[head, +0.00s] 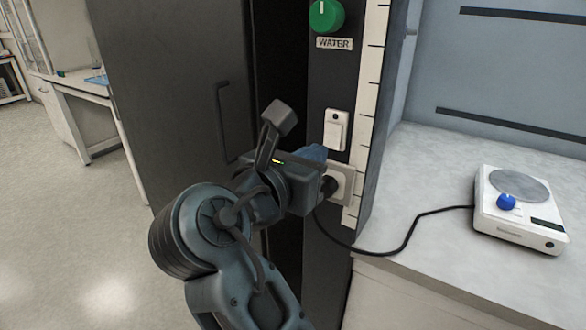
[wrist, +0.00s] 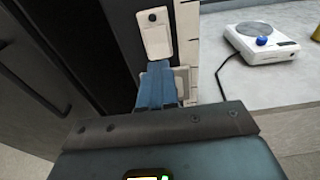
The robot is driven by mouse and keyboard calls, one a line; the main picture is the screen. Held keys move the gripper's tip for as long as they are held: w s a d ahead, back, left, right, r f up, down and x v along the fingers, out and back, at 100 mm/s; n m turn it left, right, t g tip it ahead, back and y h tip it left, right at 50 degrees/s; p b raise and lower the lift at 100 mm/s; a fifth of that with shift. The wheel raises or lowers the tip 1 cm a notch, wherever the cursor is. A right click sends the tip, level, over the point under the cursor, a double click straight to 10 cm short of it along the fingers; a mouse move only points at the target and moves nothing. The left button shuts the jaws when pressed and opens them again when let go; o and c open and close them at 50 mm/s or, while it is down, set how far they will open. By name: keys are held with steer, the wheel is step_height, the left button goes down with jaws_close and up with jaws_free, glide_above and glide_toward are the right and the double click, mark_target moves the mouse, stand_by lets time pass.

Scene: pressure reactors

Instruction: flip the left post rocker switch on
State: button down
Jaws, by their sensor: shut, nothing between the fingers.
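The white rocker switch (head: 336,131) is on the dark left post (head: 318,83), below the green WATER knob (head: 326,15). In the wrist view the switch (wrist: 154,33) is just beyond my fingertips. My gripper (head: 318,152) is shut and empty, with its blue fingers pointing at the post at about the lower end of the switch. The fingertips (wrist: 158,66) appear close under the switch's lower edge in the wrist view; I cannot tell whether they touch it. The rocker's tilt is too small to read.
A power socket (head: 345,183) with a black plug sits below the switch, partly behind my gripper. Its cable runs to a white hotplate (head: 520,212) with a blue knob on the grey bench (head: 430,170). A dark cabinet door (head: 170,80) with a handle is at left.

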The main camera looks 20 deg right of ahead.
mark_target(332, 144)
steer(key=shift+x, duration=1.65)
steer(key=shift+d, duration=0.15)
steer(key=shift+w+d+h+p, duration=0.15)
steer(key=shift+h+p, duration=0.15)
steer(key=shift+p, duration=0.35)
steer(key=shift+d, duration=0.1)
